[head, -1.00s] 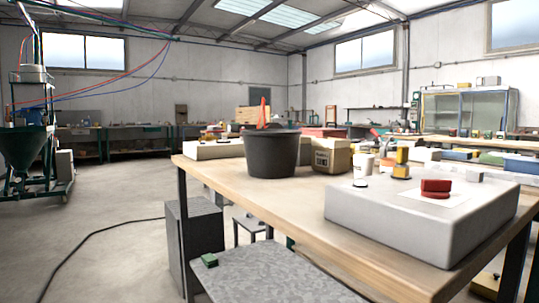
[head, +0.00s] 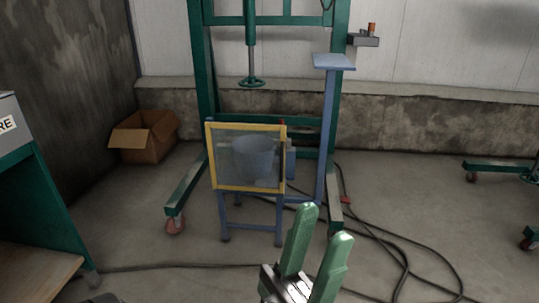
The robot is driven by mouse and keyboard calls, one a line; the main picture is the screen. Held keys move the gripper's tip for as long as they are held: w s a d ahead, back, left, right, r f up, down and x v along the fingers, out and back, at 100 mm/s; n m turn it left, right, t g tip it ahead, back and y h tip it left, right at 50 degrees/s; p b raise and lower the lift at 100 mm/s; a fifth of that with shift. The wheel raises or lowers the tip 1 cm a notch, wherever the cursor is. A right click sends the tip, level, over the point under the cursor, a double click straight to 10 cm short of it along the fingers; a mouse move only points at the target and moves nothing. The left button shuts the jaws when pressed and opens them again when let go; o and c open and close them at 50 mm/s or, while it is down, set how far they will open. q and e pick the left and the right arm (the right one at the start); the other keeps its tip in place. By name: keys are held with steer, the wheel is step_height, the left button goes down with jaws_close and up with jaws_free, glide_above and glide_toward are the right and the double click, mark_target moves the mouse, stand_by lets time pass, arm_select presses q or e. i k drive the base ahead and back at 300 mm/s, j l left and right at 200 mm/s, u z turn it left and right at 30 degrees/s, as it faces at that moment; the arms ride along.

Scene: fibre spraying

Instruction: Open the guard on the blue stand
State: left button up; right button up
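The blue stand (head: 224,215) stands on the floor near the middle of the head view, in front of a green frame. Its guard (head: 232,188) is a yellow-rimmed, see-through panel, upright across the stand's front, and it looks closed. A blue-grey rounded part shows through the panel. My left gripper (head: 325,222) is at the lower middle, nearer to me than the stand and to the right of the guard. Its two green fingers are apart with nothing between them. It does not touch the guard. My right gripper is not in view.
A green press-like frame (head: 200,80) on wheeled legs stands behind the stand. A blue post with a flat top plate (head: 334,62) rises at its right. Black cables (head: 395,240) lie on the floor at right. A cardboard box (head: 145,137) and a green bench (head: 40,200) are at left.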

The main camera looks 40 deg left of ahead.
mark_target(208, 126)
steer(key=u, duration=1.5)
steer(key=i+z, duration=0.2)
steer(key=z, duration=0.25)
steer(key=i+j+z, duration=0.1)
steer(key=z, duration=0.35)
steer(key=i+j+z, duration=0.2)
steer(key=z, duration=0.25)
